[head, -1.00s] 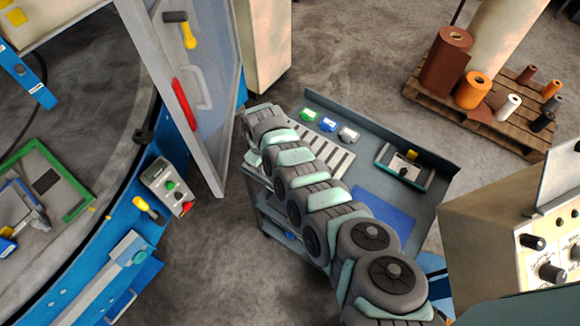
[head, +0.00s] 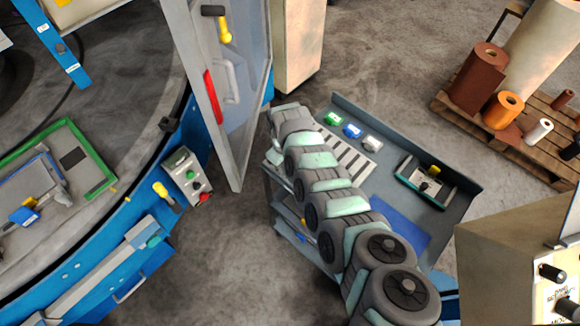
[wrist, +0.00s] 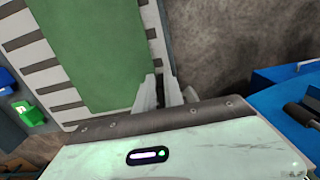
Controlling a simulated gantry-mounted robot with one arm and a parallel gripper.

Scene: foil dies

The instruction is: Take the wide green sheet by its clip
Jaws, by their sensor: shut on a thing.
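The wide green sheet (wrist: 95,45) shows in the wrist view as a flat green panel over a pale surface with dark bars. My gripper (wrist: 165,92) is at the sheet's lower right edge, with its fingers closed there. The clip between the fingers is hidden or too small to make out. In the head view my arm covers the gripper and the sheet. The barred rack (head: 345,150) shows beside my arm on the grey cart (head: 455,205).
Green (head: 332,118), blue (head: 353,131) and white (head: 372,143) blocks sit along the cart's back edge. A teal-edged tray (head: 425,185) is to their right. An open door (head: 235,100) stands left of the cart. A beige control cabinet (head: 515,255) is at right.

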